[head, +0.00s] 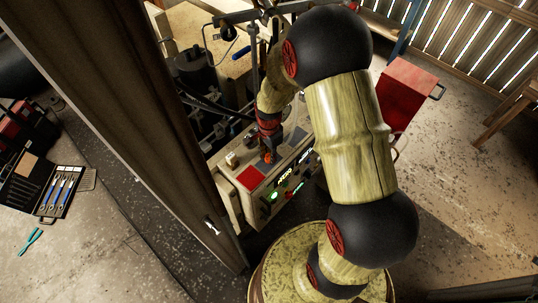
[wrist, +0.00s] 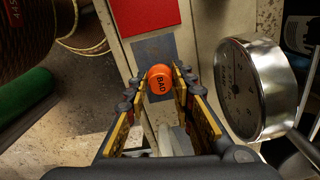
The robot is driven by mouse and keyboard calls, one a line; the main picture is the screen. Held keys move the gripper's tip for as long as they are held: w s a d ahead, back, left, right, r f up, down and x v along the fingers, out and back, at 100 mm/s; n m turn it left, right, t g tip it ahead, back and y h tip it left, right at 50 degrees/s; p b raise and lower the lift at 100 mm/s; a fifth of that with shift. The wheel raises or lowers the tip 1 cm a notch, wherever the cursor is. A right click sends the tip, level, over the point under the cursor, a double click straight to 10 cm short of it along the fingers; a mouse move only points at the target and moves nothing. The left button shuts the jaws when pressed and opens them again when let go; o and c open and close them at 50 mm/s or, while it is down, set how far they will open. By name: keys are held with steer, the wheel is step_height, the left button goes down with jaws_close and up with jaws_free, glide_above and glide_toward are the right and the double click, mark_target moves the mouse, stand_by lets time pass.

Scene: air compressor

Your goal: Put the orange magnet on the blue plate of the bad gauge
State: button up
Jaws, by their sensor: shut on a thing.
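The orange magnet (wrist: 160,79), round and marked "BAD", sits between the tips of my gripper (wrist: 160,88) in the wrist view. The gripper is shut on it. Directly behind and above the magnet is a blue-grey plate (wrist: 153,50) on the cream panel; the magnet overlaps its lower part in the picture. I cannot tell whether the magnet touches the plate. A round silver gauge (wrist: 273,85) stands to the right of the plate, its face seen at a steep angle. In the head view, my gripper (head: 268,153) is over the top of the compressor's panel.
A red plate (wrist: 143,14) lies beyond the blue one. The panel's front (head: 289,185) carries lit displays and buttons. A red cabinet (head: 400,90) stands to the right. An open tool case (head: 50,186) lies on the floor at left. A brown post (head: 140,110) stands in the left foreground.

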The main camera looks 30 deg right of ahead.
steer(key=shift+f+b, duration=0.3)
steer(key=shift+f, duration=0.2)
stand_by(0.4)
stand_by(0.3)
steer(key=o, duration=1)
steer(key=shift+o, duration=0.2)
steer(key=shift+r, duration=0.1)
step_height(320, 180, up, 12)
